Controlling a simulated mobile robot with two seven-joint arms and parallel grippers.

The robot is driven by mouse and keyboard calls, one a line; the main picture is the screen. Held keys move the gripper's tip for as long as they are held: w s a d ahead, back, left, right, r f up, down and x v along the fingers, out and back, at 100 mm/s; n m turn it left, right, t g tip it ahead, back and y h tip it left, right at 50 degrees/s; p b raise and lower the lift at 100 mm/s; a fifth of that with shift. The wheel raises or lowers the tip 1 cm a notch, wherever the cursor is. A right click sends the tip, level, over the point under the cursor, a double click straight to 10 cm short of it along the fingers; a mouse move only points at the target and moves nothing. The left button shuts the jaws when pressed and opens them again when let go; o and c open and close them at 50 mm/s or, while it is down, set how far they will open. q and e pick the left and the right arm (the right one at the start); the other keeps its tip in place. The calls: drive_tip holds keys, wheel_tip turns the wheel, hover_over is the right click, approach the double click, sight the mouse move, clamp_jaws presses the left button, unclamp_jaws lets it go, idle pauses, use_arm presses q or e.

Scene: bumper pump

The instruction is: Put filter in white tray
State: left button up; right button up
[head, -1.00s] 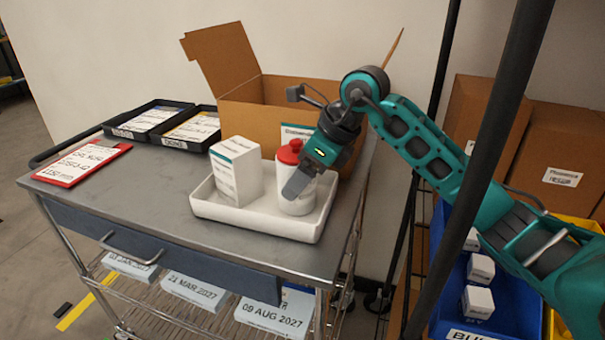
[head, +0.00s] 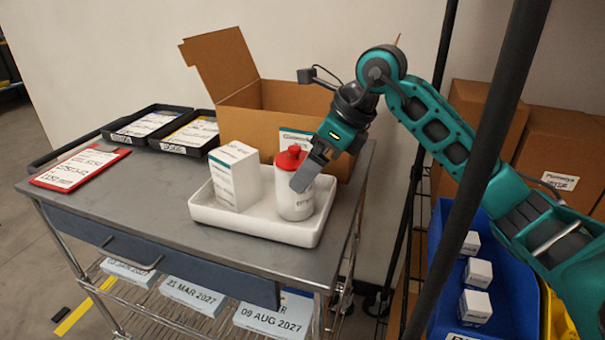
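The white tray (head: 262,231) sits on the grey cart top. A white box (head: 235,175) with a teal-edged label stands in its left part. A white bottle with a red cap (head: 293,203) stands upright in its right part. I cannot tell which of these, if any, is the filter. My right gripper (head: 306,174) reaches in from the right and points down at the bottle's upper right side, overlapping it in view. Its fingers show nearly edge-on, so their opening and any contact with the bottle are unclear. My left gripper is not in view.
An open cardboard box (head: 262,128) stands behind the tray. Two black trays (head: 185,133) and a red clipboard (head: 80,167) lie to the left. A dark rack post (head: 475,180) stands at right, near a blue bin (head: 505,265) with small white boxes.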

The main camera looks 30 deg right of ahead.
drive_tip(key=v, duration=0.7)
drive_tip(key=shift+s+r+p, duration=0.15)
drive_tip(key=shift+r+p, duration=0.05)
drive_tip(key=shift+p, duration=0.1)
